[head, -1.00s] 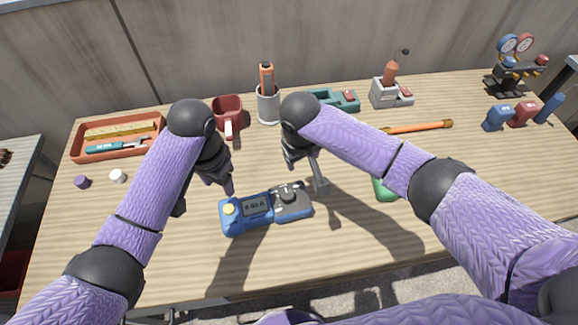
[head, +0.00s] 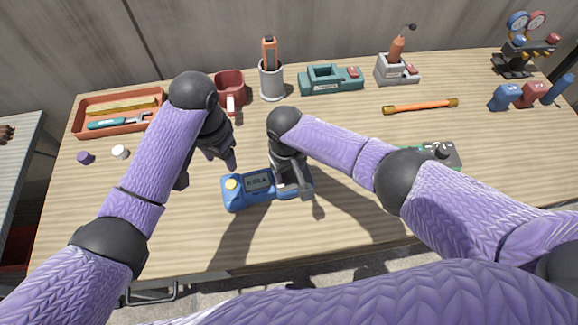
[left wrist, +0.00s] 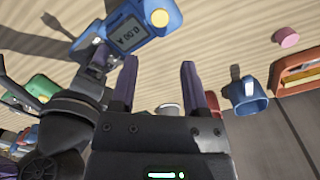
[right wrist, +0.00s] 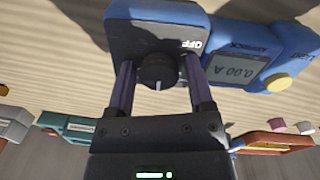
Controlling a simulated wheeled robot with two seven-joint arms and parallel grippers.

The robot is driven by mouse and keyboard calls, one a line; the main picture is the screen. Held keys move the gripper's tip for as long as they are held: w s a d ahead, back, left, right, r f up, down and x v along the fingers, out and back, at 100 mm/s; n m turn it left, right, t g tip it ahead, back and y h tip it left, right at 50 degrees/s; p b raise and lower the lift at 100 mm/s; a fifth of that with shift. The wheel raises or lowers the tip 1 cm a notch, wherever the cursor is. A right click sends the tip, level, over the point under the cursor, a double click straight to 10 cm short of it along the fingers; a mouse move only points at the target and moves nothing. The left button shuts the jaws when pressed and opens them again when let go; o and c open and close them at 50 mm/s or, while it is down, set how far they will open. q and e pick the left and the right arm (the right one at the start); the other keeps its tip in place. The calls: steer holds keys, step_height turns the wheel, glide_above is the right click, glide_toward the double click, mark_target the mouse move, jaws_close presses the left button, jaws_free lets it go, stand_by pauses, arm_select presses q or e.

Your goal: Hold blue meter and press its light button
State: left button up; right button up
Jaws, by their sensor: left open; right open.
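The blue meter (head: 245,190) lies flat on the bench with its display and yellow button (head: 232,184) facing up. In the right wrist view its screen (right wrist: 236,68) reads 0.00 A, and the yellow button (right wrist: 279,81) sits beside the word LIGHT. My right gripper (head: 296,190) is open over the meter's dark dial end, its fingers on either side of the black dial (right wrist: 158,70). I cannot tell whether they touch the meter. My left gripper (head: 226,160) is open and empty, above and behind the yellow button; the button (left wrist: 160,18) also shows in the left wrist view.
A green meter (head: 440,154) lies to the right, partly behind my right arm. An orange tool (head: 420,106), a teal holder (head: 330,78), a grey cup (head: 271,84), a red mug (head: 229,88) and an orange tray (head: 90,130) stand further back. The front of the bench is clear.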

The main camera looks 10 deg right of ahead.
jaws_close()
arm_select(q)
jaws_close()
stand_by(1.7)
